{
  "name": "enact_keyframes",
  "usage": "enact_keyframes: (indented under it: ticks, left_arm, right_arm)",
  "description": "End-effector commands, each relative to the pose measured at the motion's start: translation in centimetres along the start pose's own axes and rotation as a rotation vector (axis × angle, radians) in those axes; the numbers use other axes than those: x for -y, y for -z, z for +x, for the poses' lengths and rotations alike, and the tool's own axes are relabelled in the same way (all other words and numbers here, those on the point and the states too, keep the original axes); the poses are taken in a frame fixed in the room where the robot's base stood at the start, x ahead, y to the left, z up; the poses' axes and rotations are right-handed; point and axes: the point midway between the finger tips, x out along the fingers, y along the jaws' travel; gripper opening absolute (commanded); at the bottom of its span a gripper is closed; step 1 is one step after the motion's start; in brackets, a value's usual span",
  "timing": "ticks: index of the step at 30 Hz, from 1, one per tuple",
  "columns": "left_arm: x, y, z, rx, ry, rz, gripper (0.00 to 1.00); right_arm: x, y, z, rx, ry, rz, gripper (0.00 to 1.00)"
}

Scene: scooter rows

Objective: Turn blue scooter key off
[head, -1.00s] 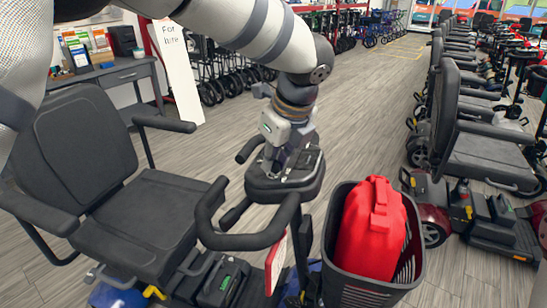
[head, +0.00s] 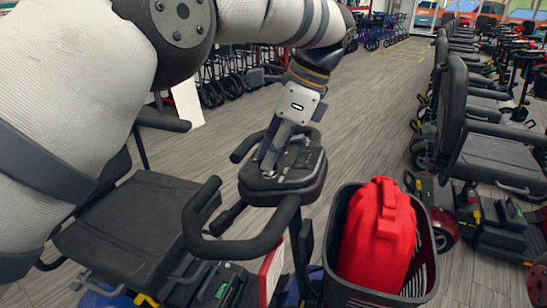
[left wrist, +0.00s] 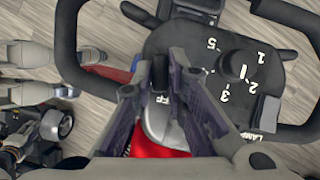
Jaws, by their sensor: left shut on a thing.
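The blue scooter's black control panel (head: 300,170) stands upright on its tiller in the head view, with a looped black handlebar (head: 240,242) around it. My left gripper (head: 266,165) reaches down onto the panel's left part. In the left wrist view the panel (left wrist: 205,55) shows a dial (left wrist: 232,66) with printed numbers. A black key (left wrist: 160,76) stands between the two fingers of my left gripper (left wrist: 160,88), which are closed on it. The letters "FF" show beside the key; the rest of that label is hidden. My right gripper does not show.
The scooter's black seat (head: 135,222) is at left, partly behind my arm. Other scooters (head: 490,150) line the right side. Open wooden floor (head: 375,115) lies beyond.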

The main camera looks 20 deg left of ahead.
Motion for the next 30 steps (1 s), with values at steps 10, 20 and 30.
enact_keyframes:
  ticks: [10, 20, 30]
  left_arm:
    - [0.3, 0.1, 0.4, 0.002, -0.105, -0.172, 0.0]
    - [0.2, 0.0, 0.2, 0.003, -0.14, -0.236, 0.0]
    - [0.2, -0.1, 0.2, 0.003, -0.144, -0.242, 0.0]
  right_arm:
    - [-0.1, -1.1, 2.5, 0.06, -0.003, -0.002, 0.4]
    - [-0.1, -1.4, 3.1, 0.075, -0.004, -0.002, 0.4]
    - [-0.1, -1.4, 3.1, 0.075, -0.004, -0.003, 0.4]
